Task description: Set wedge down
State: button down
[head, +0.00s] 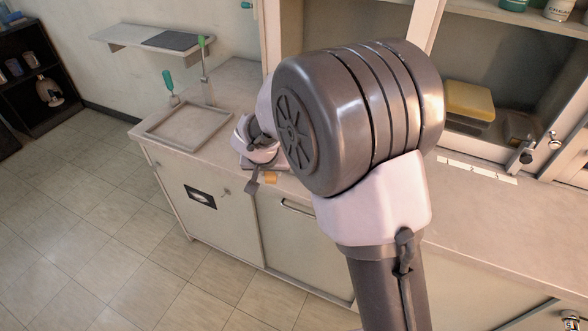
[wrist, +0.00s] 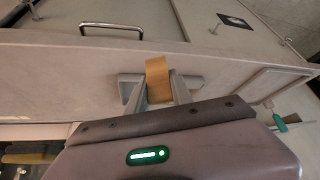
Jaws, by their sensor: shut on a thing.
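A tan-orange wedge (wrist: 158,78) is between the two fingers of my gripper (wrist: 160,92) in the wrist view. My gripper is shut on it, close over the pale counter near its front edge. I cannot tell whether the wedge touches the counter. In the head view the wedge (head: 271,179) shows as a small orange patch at the counter's front edge, beside my gripper (head: 262,182). My arm hides much of the counter behind it.
An empty rectangular frame (head: 160,137) lies on the counter (head: 235,88) to the left. Green-handled tools (head: 169,82) stand behind it. A wall shelf (head: 120,37) hangs above. A yellow block (head: 469,101) sits in the cabinet at right. A door handle (head: 297,207) is below the counter.

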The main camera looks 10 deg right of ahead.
jog(key=w+d, duration=0.3)
jog(key=w, duration=0.1)
jog(key=w+d+f, duration=0.1)
jog(key=w+d, duration=0.1)
jog(key=w, duration=0.2)
jog(key=w+d, duration=0.3)
jog(key=w, duration=0.1)
jog(key=shift+w+d+f, duration=0.25)
jog(key=shift+d, duration=0.1)
notch_tip(320, 180, down, 4)
jog(key=shift+r+b, duration=0.1)
jog(key=shift+b, duration=1)
jog(key=shift+r, duration=0.2)
jog(key=shift+f, duration=0.2)
jog(key=c, duration=1.1)
grip_release()
jog(key=shift+c, duration=0.2)
jog(key=shift+r, duration=0.1)
